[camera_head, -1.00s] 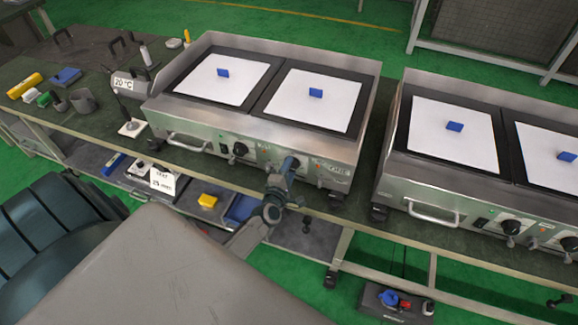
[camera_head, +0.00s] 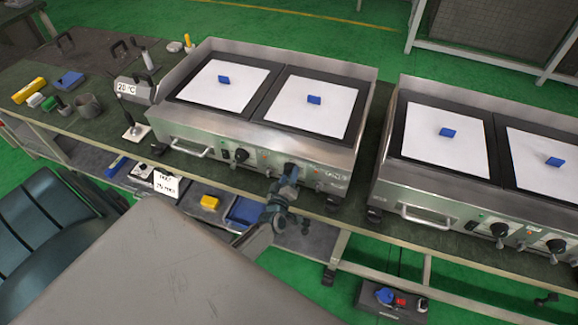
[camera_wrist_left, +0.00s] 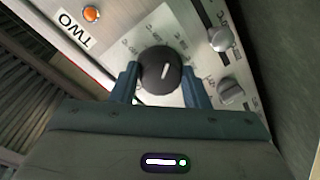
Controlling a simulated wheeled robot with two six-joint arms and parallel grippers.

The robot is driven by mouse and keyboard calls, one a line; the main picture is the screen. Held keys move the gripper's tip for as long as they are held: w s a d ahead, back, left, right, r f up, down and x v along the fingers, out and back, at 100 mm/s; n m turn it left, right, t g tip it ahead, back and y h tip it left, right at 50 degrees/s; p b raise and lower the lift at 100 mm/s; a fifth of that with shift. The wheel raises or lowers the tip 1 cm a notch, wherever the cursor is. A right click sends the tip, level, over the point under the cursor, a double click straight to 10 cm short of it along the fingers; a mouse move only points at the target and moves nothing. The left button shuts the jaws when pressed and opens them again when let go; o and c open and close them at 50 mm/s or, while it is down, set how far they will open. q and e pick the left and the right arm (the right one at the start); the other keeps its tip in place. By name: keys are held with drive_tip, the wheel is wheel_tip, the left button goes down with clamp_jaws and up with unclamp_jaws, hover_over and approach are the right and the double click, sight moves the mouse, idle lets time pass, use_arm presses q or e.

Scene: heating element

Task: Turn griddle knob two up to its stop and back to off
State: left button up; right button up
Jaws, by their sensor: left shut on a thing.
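The left griddle (camera_head: 215,135) has two white plates on top, each bearing a small blue block. Griddle knob two, a round black knob (camera_wrist_left: 165,70) with a short white mark, shows in the left wrist view beside a "TWO" label (camera_wrist_left: 75,30). My left gripper (camera_wrist_left: 161,85) has its blue fingers on either side of this knob, shut on it. The mark is tilted slightly right of straight up in that picture. In the head view my left gripper (camera_head: 288,175) is at the griddle's front panel and covers most of the knob. My right gripper is not in view.
An orange lamp (camera_wrist_left: 91,13) and smaller silver controls (camera_wrist_left: 221,39) flank the knob. Another black knob (camera_head: 241,155) is to the left on the panel. A second griddle (camera_head: 440,185) stands right.

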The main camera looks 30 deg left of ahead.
use_arm(q)
drive_tip(key=m+p, duration=0.1)
drive_tip(key=m, duration=0.4)
drive_tip(key=m+p, duration=0.1)
drive_tip(key=m, duration=0.3)
drive_tip(key=shift+a+f+m+t+y, duration=0.1)
drive_tip(key=shift+f+m+t+y, duration=0.1)
drive_tip(key=shift+m+t+y, duration=0.15)
drive_tip(key=shift+m, duration=1.95)
drive_tip(key=shift+a, duration=0.1)
drive_tip(key=o, duration=1)
drive_tip(key=shift+c, duration=0.2)
drive_tip(key=shift+s, duration=0.15)
drive_tip(key=b+v, duration=0.1)
drive_tip(key=v, duration=0.9)
drive_tip(key=shift+s+f, duration=0.2)
drive_tip(key=shift+s, duration=0.1)
